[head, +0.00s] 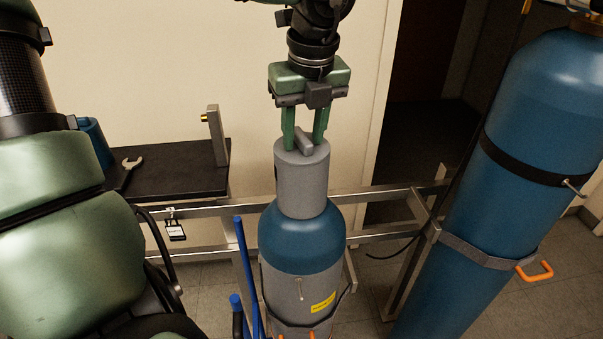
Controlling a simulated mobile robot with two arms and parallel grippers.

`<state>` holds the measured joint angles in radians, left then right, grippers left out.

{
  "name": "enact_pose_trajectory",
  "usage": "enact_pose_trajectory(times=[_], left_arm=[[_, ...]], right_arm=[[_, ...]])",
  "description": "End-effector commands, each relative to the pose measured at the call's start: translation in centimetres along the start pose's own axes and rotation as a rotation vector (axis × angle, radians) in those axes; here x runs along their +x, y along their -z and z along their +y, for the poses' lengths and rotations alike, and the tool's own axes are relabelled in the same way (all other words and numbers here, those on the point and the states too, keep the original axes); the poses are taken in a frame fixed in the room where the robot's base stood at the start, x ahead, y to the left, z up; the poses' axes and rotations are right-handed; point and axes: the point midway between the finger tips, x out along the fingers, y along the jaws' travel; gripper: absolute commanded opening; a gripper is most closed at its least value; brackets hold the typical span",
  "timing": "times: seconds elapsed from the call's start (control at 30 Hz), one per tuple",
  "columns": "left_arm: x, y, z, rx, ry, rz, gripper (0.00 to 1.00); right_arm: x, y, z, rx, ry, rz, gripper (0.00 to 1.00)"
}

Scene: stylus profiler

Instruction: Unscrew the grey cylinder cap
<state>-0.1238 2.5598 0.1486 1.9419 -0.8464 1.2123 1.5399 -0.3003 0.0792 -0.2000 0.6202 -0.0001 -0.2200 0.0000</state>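The grey cylinder cap (302,184) sits upright on top of a gas cylinder (300,240) with a blue shoulder and grey body, in the middle of the head view. A raised grey bar (304,140) crosses the cap's top. My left gripper (304,146) points down from above, its two green fingers apart, one on each side of the bar. Its fingertips reach the level of the cap's top. I cannot tell whether the fingers touch the bar. My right gripper is not in view.
A metal rail (384,196) runs behind the cylinder. A larger blue cylinder (520,140) with a dark strap stands at right. A black shelf (175,168) at left holds a wrench (131,163). A padlock with a tag (175,230) hangs from the rail.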

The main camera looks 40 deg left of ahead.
Motion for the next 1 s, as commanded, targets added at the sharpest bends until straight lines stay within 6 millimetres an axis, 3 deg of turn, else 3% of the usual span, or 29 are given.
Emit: enact_pose_trajectory(times=[0.73, 1.0], left_arm=[[-6.6, -1.3, 0.0, 0.000, 0.001, -0.001, 0.38], [-6.9, -1.4, 0.0, 0.001, 0.001, -0.001, 0.38]], right_arm=[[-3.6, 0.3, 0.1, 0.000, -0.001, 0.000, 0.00], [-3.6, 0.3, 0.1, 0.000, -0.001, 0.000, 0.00]])
